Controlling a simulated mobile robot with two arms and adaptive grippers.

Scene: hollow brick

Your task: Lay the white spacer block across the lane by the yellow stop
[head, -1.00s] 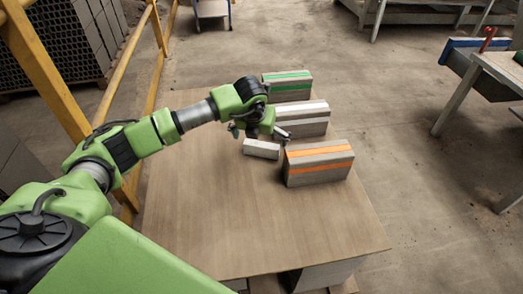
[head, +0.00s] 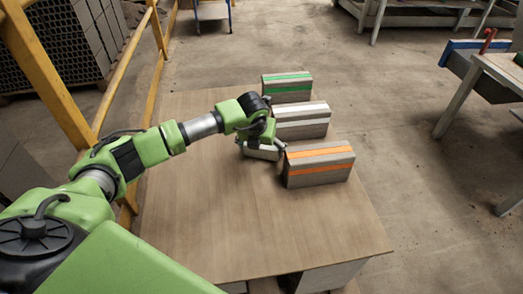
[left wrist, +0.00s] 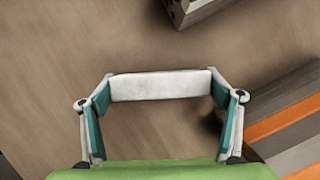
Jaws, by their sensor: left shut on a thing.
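The white spacer block (head: 262,154) is a small pale bar at the middle of the wooden table, left of the striped blocks. My left gripper (head: 262,147) is over it from above, partly hiding it. In the left wrist view the left gripper (left wrist: 160,92) is shut on the white spacer block (left wrist: 160,84), one finger at each end. I cannot tell whether the block touches the table. No yellow stop shows clearly; the nearest block on the right is a grey one with orange stripes (head: 319,164). My right gripper is not in view.
Behind the orange-striped block stand a white-striped block (head: 302,121) and a green-striped block (head: 288,88). Gaps separate them along the table's right side. The wooden table (head: 240,220) is bare in front and left. A yellow railing (head: 158,75) runs along its left.

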